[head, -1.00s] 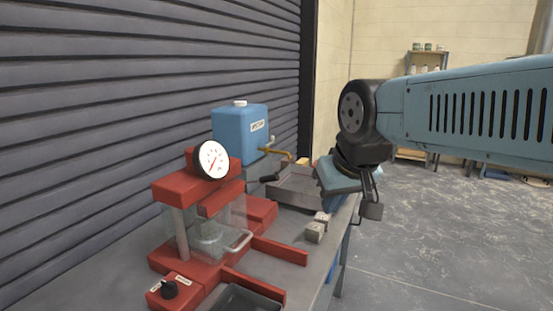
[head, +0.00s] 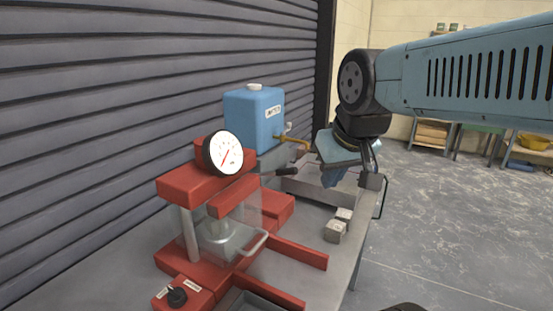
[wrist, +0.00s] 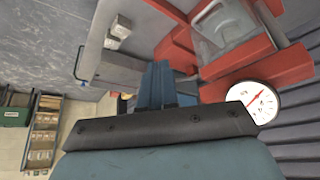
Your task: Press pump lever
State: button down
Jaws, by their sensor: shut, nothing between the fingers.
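The pump lever (head: 285,171) has a black grip and sticks out to the right behind the red press (head: 190,185), near the red pump block (head: 276,206). My gripper (head: 332,182) is shut and empty, pointing down by the metal tray, to the right of the lever and apart from it in the picture. In the wrist view my shut blue fingers (wrist: 158,75) cover the middle. I cannot make out the lever there. The press's round white gauge (head: 223,153) shows in both views.
A blue water tank (head: 254,118) with a brass tap stands behind. The grey tray (head: 325,192) lies under my gripper. Grey cubes (head: 336,231) sit near the bench's right edge. Two red rails (head: 290,252) jut from the press. A ribbed shutter (head: 90,110) closes the left side.

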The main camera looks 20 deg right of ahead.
jog(key=w+r+n+g, duration=0.2)
jog(key=w+r+n, duration=0.25)
jog(key=w, duration=0.85)
jog(key=n+g, duration=0.2)
jog(key=n, duration=0.2)
send_over(286, 169)
jog(key=a, duration=0.1)
jog(key=shift+s+a+f+y, duration=0.1)
jog(key=shift+s+f+y, duration=0.15)
jog(key=shift+s, duration=0.2)
jog(key=f, duration=0.8)
jog(key=w+f, duration=0.1)
jog(key=f, duration=0.3)
jog(key=shift+d+f, duration=0.2)
jog(key=shift+d, duration=0.1)
jog(key=shift+d+f, duration=0.25)
jog(key=shift+f, duration=0.3)
